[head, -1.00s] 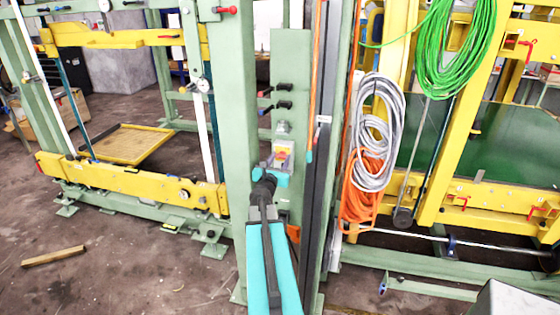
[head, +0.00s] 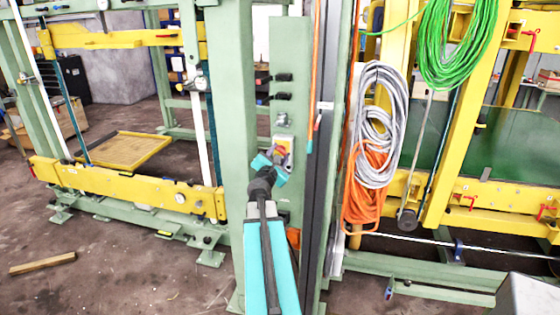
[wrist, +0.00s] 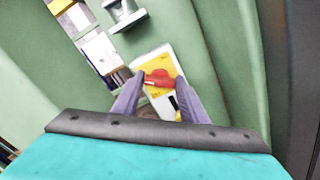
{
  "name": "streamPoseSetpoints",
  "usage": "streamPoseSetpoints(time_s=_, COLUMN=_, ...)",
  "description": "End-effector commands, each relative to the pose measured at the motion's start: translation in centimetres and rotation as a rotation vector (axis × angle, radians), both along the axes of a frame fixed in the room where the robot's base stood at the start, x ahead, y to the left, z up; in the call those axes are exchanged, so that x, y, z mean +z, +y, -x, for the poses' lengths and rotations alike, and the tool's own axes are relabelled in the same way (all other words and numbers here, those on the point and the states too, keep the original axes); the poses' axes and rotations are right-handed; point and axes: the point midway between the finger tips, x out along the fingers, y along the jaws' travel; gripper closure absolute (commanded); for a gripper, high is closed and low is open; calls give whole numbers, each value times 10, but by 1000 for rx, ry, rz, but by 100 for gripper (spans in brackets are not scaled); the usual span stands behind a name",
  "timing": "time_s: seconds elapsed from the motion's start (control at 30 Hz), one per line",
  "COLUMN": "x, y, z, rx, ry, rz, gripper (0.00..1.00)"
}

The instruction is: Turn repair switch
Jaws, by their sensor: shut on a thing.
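The repair switch is a red knob (wrist: 160,79) on a yellow plate in a white box, fixed to a green panel. In the head view the switch box (head: 284,146) is partly hidden by my teal gripper. My gripper (wrist: 158,86) has its two grey fingers on either side of the red knob and is shut on it. In the wrist view the whole picture is tilted, so the box appears slanted. In the head view my gripper (head: 270,165) is rolled to a slant in front of the panel, and its fingertips are hard to see.
Black handles (head: 283,86) and a small grey fitting (head: 283,120) sit above the switch on the green panel (head: 290,50). A green post (head: 235,130) stands close on the left. Grey cable coils (head: 378,125) and orange cable (head: 363,200) hang to the right.

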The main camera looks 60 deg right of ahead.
Motion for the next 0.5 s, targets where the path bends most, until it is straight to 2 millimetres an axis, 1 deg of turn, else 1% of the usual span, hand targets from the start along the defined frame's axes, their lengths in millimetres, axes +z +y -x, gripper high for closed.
streamPoseSetpoints(time_s=0.03, x=-8, y=3, z=-2, rx=8, ry=-33, rz=-12, gripper=83)
streamPoseSetpoints(time_s=0.5, x=-9, y=3, z=-2, rx=8, ry=-371, rz=-120, gripper=83)
